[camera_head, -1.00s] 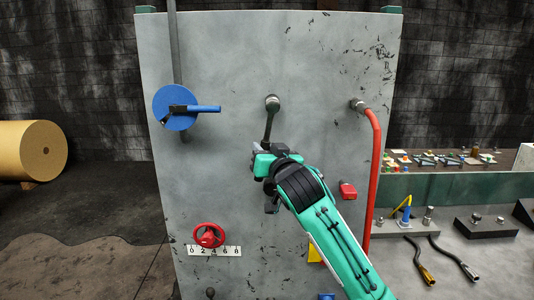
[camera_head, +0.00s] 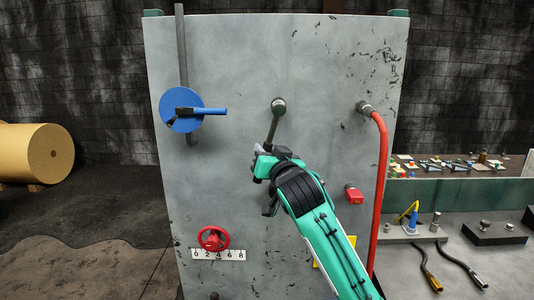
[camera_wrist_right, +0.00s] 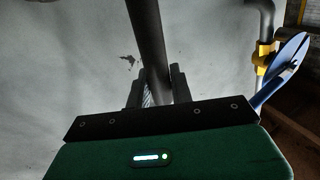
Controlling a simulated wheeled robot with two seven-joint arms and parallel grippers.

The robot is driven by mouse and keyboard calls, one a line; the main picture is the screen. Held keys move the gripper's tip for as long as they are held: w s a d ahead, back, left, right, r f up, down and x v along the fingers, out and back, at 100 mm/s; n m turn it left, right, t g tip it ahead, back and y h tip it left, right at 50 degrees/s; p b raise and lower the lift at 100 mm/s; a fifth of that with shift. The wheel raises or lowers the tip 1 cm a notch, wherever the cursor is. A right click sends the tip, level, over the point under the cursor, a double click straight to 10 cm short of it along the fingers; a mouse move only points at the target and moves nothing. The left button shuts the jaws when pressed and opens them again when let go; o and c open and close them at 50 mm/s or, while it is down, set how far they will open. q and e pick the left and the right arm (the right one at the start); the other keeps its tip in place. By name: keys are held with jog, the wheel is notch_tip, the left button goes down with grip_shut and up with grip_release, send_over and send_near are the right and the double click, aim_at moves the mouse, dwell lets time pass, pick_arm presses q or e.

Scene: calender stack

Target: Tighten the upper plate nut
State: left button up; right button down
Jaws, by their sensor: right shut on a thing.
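The upper nut (camera_head: 278,105) sits on the grey plate (camera_head: 330,75) at the upper middle. A dark wrench (camera_head: 273,128) hangs from it, its handle slanting down and slightly left. My right gripper (camera_head: 262,160) is shut on the handle's lower part. In the right wrist view the handle (camera_wrist_right: 147,40) rises from between the fingers of my right gripper (camera_wrist_right: 156,88). The far end of the handle is out of that view, so the fit on the nut does not show there. My left gripper is not in view.
A blue disc with a lever (camera_head: 182,110) is at left on the plate, and a red handwheel (camera_head: 213,238) above a number scale is below. A red hose (camera_head: 382,180) runs down the right side, near a red button block (camera_head: 354,194). A bench (camera_head: 450,260) with tools stands at right.

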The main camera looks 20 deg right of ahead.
jog(key=shift+a, duration=0.1)
jog(key=shift+w+a+r+m+t+b, duration=0.15)
jog(key=shift+a+m+t+b, duration=0.2)
jog(key=shift+m, duration=0.15)
jog(key=shift+a, duration=0.1)
jog(key=shift+a+m+b, duration=0.25)
jog(key=shift+m+b, duration=0.1)
jog(key=shift+m, duration=0.05)
jog(key=shift+w+a+r+h, duration=0.1)
jog(key=shift+r+h, duration=0.1)
jog(key=shift+h, duration=0.1)
jog(key=shift+w+a+r+m+t+b, duration=0.15)
jog(key=shift+a+r+m+t+b, duration=0.2)
jog(key=shift+m, duration=0.35)
jog(key=shift+a+f, duration=0.1)
jog(key=shift+a, duration=0.05)
jog(key=shift+w+a+r+m+h+b, duration=0.1)
jog(key=shift+a+r+m+h+b, duration=0.2)
jog(key=shift+m, duration=0.3)
